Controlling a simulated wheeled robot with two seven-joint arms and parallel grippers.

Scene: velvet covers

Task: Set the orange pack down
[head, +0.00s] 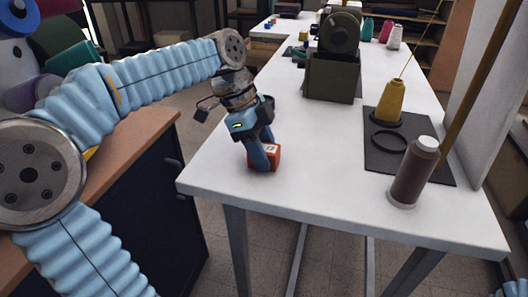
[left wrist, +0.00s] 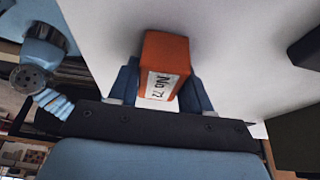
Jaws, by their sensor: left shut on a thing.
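The orange pack (head: 272,153) is a small box at the left front part of the white table (head: 300,190). In the left wrist view the orange pack (left wrist: 166,58) shows a white label reading "No 72". My left gripper (head: 262,160) points down and is shut on the pack, with its blue fingers on either side of it. The pack is at or very near the table top; I cannot tell whether it touches. My right gripper is not in view; only a bit of blue arm shows at the bottom right corner of the head view.
A brown spool (head: 413,175) with a white top stands at the right front. Behind it a dark mat (head: 382,152) bears a yellow thread cone (head: 389,103) and a black ring (head: 389,141). A dark green machine (head: 333,77) stands farther back. The table's middle is clear.

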